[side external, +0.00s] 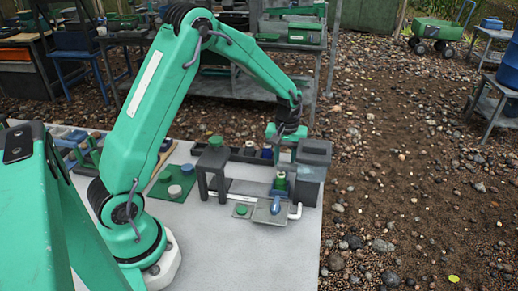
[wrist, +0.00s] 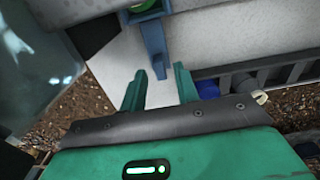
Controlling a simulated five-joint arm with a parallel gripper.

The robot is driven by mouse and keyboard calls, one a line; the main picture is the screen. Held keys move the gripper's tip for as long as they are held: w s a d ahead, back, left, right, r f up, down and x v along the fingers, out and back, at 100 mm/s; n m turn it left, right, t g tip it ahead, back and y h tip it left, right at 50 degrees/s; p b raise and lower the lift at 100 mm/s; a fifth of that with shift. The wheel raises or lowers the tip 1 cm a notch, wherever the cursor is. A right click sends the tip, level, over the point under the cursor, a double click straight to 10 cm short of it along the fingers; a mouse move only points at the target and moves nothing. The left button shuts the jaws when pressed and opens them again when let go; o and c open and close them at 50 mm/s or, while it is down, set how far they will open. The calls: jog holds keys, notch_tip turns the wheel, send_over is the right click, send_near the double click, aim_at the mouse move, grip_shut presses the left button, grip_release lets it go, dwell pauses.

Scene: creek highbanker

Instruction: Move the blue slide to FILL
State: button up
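The blue slide (side external: 276,204) sits on a small grey plate at the front of the rig on the table. In the wrist view the blue slide (wrist: 152,38) hangs from the top edge, its narrow end in line with the gap between my fingertips. My gripper (side external: 278,152) is above and behind the slide in the side view. In the wrist view my gripper (wrist: 159,74) has its two green fingers apart with nothing held between them. A green round part (wrist: 143,6) shows beside the slide. No FILL marking is readable.
A dark grey box (side external: 314,152) stands right of my gripper, and a dark stand (side external: 213,172) stands to its left. A white pipe (side external: 296,211) bends beside the plate. A green tray (side external: 172,184) lies farther left. The front of the table (side external: 240,260) is clear.

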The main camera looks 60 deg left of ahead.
jog(key=shift+r, duration=2.95)
jog(key=shift+s+d+r, duration=0.1)
jog(key=shift+s+r, duration=0.05)
jog(key=shift+r, duration=0.3)
jog(key=s+d+r+m+t, duration=0.2)
jog(key=s+d+r+m, duration=0.2)
jog(key=s+r, duration=0.6)
jog(key=s+d+r+m+t, duration=0.1)
jog(key=s+r+m, duration=0.1)
jog(key=s, duration=0.4)
jog(key=s+d+r+m+t, duration=0.1)
jog(key=s+d+m+t, duration=0.1)
jog(key=s, duration=0.5)
jog(key=shift+s+r+m+t, duration=0.25)
jog(key=shift+r+m+t, duration=0.1)
jog(key=shift+m, duration=0.15)
